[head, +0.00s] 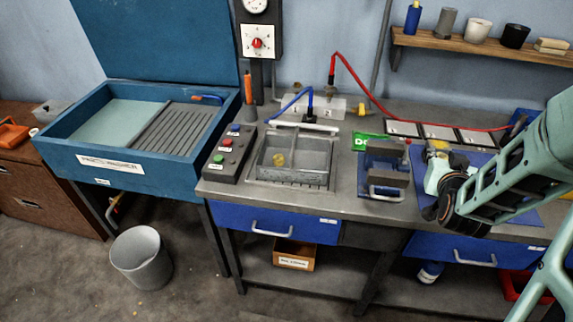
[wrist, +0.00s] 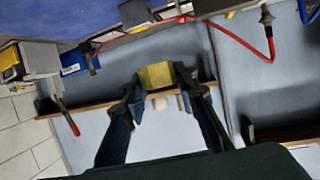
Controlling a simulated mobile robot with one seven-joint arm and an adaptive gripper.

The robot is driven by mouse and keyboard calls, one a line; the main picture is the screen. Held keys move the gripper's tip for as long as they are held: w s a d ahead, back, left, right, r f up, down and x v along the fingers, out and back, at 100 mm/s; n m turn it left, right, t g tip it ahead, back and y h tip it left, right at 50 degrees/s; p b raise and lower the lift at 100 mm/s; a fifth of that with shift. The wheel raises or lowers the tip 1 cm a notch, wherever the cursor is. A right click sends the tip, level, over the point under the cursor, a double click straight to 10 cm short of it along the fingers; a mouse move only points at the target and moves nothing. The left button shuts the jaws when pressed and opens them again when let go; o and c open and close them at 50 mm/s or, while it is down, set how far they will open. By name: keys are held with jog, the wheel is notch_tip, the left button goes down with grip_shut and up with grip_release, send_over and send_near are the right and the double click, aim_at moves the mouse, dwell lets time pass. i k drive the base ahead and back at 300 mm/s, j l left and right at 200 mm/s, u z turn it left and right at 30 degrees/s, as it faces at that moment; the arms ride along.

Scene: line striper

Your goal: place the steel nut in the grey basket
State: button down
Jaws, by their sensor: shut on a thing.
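My gripper (wrist: 157,84) is shut on the steel nut (wrist: 155,75), which looks yellow and flat-sided between the two dark fingers in the wrist view. In the head view my gripper (head: 437,156) is over the right part of the bench, right of the blue vise-like device. The grey basket (head: 313,160) sits left of that device, apart from my gripper. It is open-topped, and a small yellow piece (head: 279,159) lies inside it. The nut's hole is not visible.
The blue device (head: 385,170) stands between the basket and my gripper. A control box (head: 229,153) with coloured buttons is left of the basket. A clear block (head: 310,107) with hoses is behind it. A red hose (head: 400,121) crosses the bench's back.

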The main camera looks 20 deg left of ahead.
aim_at(309, 166)
jog(key=k+j, duration=0.1)
jog(key=j, duration=0.2)
jog(key=k+j+z, duration=0.15)
jog(key=j, duration=0.15)
jog(key=i+j, duration=0.2)
jog(key=j, duration=0.15)
jog(key=i+j, duration=0.15)
jog(key=j, duration=0.15)
